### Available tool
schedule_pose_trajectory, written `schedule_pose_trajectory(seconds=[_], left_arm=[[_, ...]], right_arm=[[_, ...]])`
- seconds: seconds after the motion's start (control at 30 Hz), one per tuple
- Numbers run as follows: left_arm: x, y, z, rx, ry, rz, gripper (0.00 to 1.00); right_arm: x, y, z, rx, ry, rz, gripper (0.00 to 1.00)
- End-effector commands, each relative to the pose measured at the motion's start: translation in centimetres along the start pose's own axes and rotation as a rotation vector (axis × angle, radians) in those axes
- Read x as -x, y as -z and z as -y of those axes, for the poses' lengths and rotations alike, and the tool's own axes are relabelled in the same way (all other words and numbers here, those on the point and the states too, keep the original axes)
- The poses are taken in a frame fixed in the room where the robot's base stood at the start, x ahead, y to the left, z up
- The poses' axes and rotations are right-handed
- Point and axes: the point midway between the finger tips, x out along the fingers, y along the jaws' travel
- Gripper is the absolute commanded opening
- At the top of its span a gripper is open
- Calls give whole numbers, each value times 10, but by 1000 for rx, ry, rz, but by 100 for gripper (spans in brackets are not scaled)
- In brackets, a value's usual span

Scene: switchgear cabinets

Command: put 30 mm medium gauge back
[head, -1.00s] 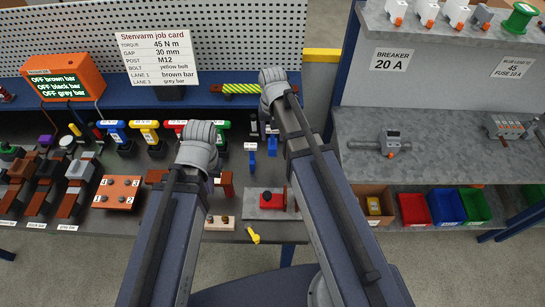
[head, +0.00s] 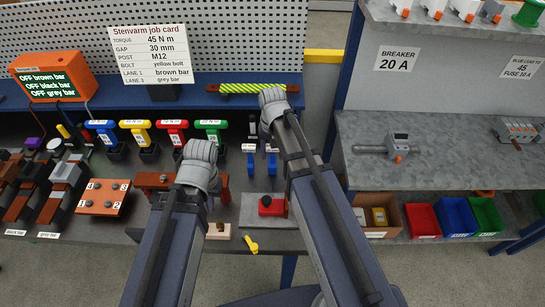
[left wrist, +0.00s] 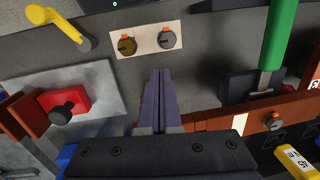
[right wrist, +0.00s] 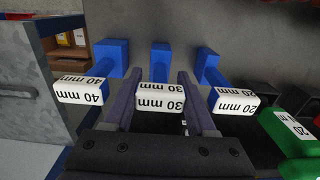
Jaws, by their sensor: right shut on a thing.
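The 30 mm gauge (right wrist: 160,97) is blue with a white label, in the middle of a row in the right wrist view. The 40 mm gauge (right wrist: 85,90) is left of it and the 20 mm gauge (right wrist: 233,100) is right of it. My right gripper (right wrist: 158,88) is shut on the 30 mm gauge, one finger on each side. I cannot tell whether the gauge touches its seat. In the head view the right fingertips are hidden behind my wrist. My left gripper (left wrist: 158,75) is shut and empty above the bench.
A plate with two knobs (left wrist: 147,40), a yellow handle (left wrist: 58,25) and a red block (left wrist: 65,103) lie near my left gripper. Coloured T-handles (head: 170,128) stand in a row. The job card (head: 152,55) reads gap 30 mm. Bins (head: 455,217) stand at right.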

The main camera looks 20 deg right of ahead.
Motion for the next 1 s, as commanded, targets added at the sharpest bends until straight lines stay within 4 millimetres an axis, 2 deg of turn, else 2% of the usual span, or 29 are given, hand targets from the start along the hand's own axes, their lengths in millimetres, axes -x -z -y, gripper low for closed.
schedule_pose_trajectory(seconds=[0.37,0.4,0.63,1.0], left_arm=[[-4,0,0,0,0,0,0],[-3,0,0,0,0,0,0],[-3,0,0,0,0,0,0],[0,0,0,0,0,0,0]], right_arm=[[-4,0,0,0,0,0,0],[-3,0,0,0,0,0,60],[-3,0,0,0,0,0,86],[0,0,0,0,0,0,86]])
